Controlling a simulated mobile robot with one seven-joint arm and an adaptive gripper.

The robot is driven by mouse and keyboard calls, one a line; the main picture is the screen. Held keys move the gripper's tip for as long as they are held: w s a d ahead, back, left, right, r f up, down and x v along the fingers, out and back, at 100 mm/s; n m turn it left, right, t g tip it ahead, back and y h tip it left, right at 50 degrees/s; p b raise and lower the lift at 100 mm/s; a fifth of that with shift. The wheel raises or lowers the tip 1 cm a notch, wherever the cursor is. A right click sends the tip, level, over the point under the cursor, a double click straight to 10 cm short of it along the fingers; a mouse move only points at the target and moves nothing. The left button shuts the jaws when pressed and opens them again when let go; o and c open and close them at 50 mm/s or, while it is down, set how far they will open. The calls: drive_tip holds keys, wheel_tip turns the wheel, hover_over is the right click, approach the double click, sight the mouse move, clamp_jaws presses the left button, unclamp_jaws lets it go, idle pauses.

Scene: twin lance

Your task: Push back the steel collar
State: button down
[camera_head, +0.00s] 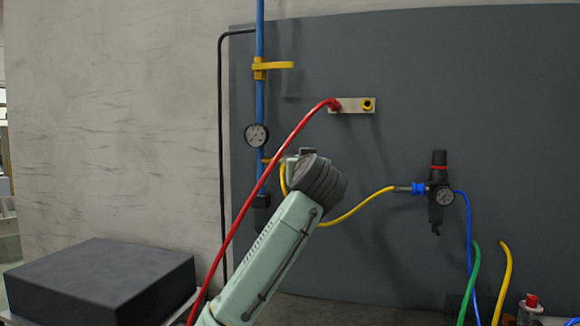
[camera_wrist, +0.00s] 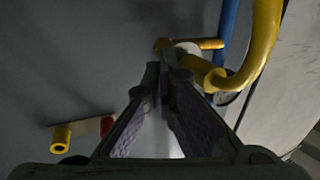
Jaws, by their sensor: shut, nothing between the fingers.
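In the wrist view my gripper (camera_wrist: 164,78) is shut and empty, its fingertips close together just below and left of a pale, steel-looking collar (camera_wrist: 187,48). The collar sits between the end of the yellow hose (camera_wrist: 264,45) and a yellow handle or bar (camera_wrist: 206,43) by the blue pipe. The fingertips overlap the collar's lower edge in the picture; I cannot tell whether they touch. The yellow hose (camera_head: 362,204) emerges right of my wrist.
A pressure gauge (camera_head: 256,135) hangs on the blue pipe (camera_head: 260,95). A red hose (camera_head: 270,172) passes close left of my arm to a metal plate (camera_head: 351,105). A black regulator (camera_head: 439,192) is at right; a dark block (camera_head: 100,278) stands lower left.

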drive_tip(key=shift+s+a+b, duration=0.3)
drive_tip(key=shift+s+b, duration=0.15)
drive_tip(key=shift+s, duration=0.55)
drive_tip(key=shift+s+a+b, duration=0.25)
drive_tip(key=shift+s+b, duration=0.2)
drive_tip(key=shift+s, duration=0.55)
drive_tip(key=shift+f, duration=0.15)
